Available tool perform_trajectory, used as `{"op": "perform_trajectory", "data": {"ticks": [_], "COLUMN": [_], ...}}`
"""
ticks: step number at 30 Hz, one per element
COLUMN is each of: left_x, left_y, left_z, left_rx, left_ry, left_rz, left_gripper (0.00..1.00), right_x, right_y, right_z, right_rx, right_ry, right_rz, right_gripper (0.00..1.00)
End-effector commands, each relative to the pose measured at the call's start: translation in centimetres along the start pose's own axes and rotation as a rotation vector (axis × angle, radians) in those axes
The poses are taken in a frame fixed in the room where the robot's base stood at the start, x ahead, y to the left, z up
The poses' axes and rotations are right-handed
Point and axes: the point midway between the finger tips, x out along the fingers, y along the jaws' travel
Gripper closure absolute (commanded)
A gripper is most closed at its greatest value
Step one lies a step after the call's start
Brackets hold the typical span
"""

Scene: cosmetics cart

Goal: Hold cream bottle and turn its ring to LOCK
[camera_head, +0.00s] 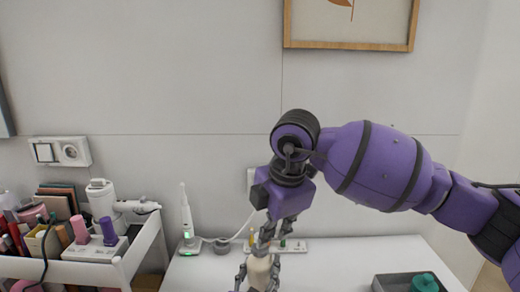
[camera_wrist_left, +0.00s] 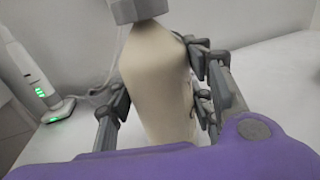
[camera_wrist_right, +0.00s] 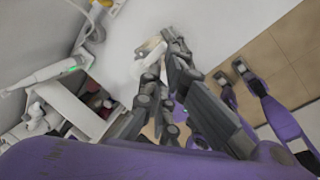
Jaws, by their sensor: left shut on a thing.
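The cream bottle (camera_wrist_left: 158,85) stands upright between the fingers of my left gripper (camera_wrist_left: 160,105), which is shut on its body. In the head view the bottle (camera_head: 259,272) is low at the picture's centre, and my left gripper (camera_head: 258,282) is cut off by the bottom edge. My right gripper (camera_head: 266,238) points down just above the bottle's top. A grey block covers the bottle's top in the left wrist view, so the ring and its LOCK mark are hidden. The bottle (camera_wrist_right: 148,50) is pale and partly covered in the right wrist view. Whether the right fingers touch it is unclear.
A power strip (camera_head: 292,246) and a white upright device with a green light (camera_head: 187,222) stand behind on the white table (camera_head: 335,262). A cart (camera_head: 140,248) with cosmetics is at left. A grey tray (camera_head: 385,283) with a teal item (camera_head: 424,283) is at right.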

Motion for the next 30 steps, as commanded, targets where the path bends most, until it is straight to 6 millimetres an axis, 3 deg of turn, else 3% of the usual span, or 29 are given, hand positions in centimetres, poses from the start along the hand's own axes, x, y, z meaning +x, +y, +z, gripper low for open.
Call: {"op": "perform_trajectory", "data": {"ticks": [4, 14, 21, 30], "left_x": [0.0, 0.0, 0.0, 0.0], "left_y": [0.0, 0.0, 0.0, 0.0], "left_z": [0.0, 0.0, 0.0, 0.0], "left_rx": [-0.001, -0.001, -0.001, -0.001], "left_ry": [0.001, 0.001, 0.001, 0.0], "left_rz": [-0.001, 0.0, 0.0, 0.0], "left_gripper": [0.93, 0.93, 0.93, 0.93], "right_x": [-1.3, -1.6, -2.5, -0.4], "right_y": [0.3, 0.3, 0.2, -0.6], "right_z": [0.0, -0.1, -1.3, -1.5], "right_rx": [-0.001, -0.004, -0.007, 0.0], "right_ry": [0.0, -0.002, -0.005, 0.002], "right_rz": [0.0, 0.0, 0.0, -0.008], "right_gripper": [1.0, 1.0, 1.0, 1.0]}}
